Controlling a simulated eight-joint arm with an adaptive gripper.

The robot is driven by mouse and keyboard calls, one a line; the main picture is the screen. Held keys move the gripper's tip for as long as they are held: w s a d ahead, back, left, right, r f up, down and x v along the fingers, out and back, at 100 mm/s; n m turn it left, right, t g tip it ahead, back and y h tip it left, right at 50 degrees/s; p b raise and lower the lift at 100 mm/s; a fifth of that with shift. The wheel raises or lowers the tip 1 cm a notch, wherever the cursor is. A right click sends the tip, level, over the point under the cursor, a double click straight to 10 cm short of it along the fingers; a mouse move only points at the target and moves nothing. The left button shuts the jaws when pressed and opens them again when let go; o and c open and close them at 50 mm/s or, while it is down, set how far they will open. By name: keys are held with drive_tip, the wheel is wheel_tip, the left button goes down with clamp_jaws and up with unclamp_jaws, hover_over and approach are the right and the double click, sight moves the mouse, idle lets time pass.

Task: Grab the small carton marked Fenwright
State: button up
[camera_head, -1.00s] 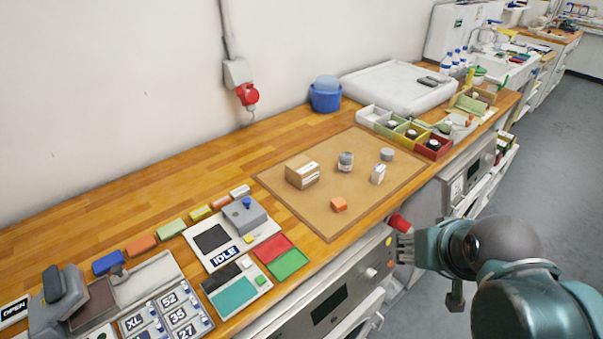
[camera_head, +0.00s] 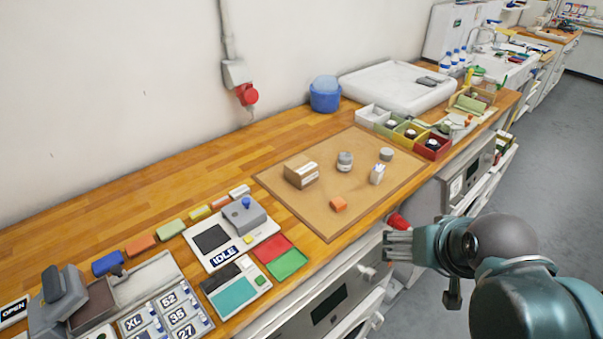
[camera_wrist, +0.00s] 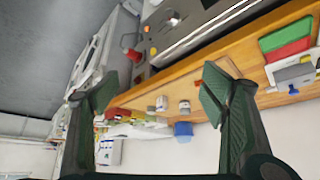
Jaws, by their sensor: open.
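A brown cardboard carton (camera_head: 301,171) with a white label sits on the tan mat (camera_head: 322,213) on the wooden bench. A smaller white carton (camera_head: 377,175) stands upright at the mat's right side. The print on both is too small to read, so I cannot tell which says Fenwright. My gripper (camera_head: 388,246) is in front of the bench edge, apart from both cartons and to their lower right. In the wrist view its two fingers (camera_wrist: 156,92) are spread with nothing held between them; a small white item (camera_wrist: 162,103) shows beyond them.
The mat also holds a grey tin (camera_head: 345,161), a second low tin (camera_head: 386,154) and an orange block (camera_head: 338,205). Coloured bins (camera_head: 431,149) stand behind its right side. A red knob (camera_head: 397,221) juts from the bench front near my gripper. Bare wood lies left of the mat.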

drive_tip(key=w+a+m+y+p, duration=0.1)
drive_tip(key=w+a+m+y, duration=0.1)
drive_tip(key=w+a+m, duration=0.65)
drive_tip(key=m+t+y+p, duration=0.25)
drive_tip(key=m+y, duration=0.45)
drive_tip(key=m, duration=1)
approach(302, 165)
drive_tip(key=shift+w+a+f+m+g+y, duration=0.15)
drive_tip(key=shift+w+a+f+m, duration=0.2)
drive_tip(key=shift+w, duration=0.15)
drive_tip(key=shift+w+a+f+m+g+y, duration=0.1)
drive_tip(key=shift+w+a+f+m+y, duration=0.15)
drive_tip(key=shift+w, duration=0.25)
drive_tip(key=shift+f, duration=0.1)
drive_tip(key=shift+x, duration=1.25)
drive_tip(key=shift+b+x, duration=0.65)
drive_tip(key=shift+x, duration=1.95)
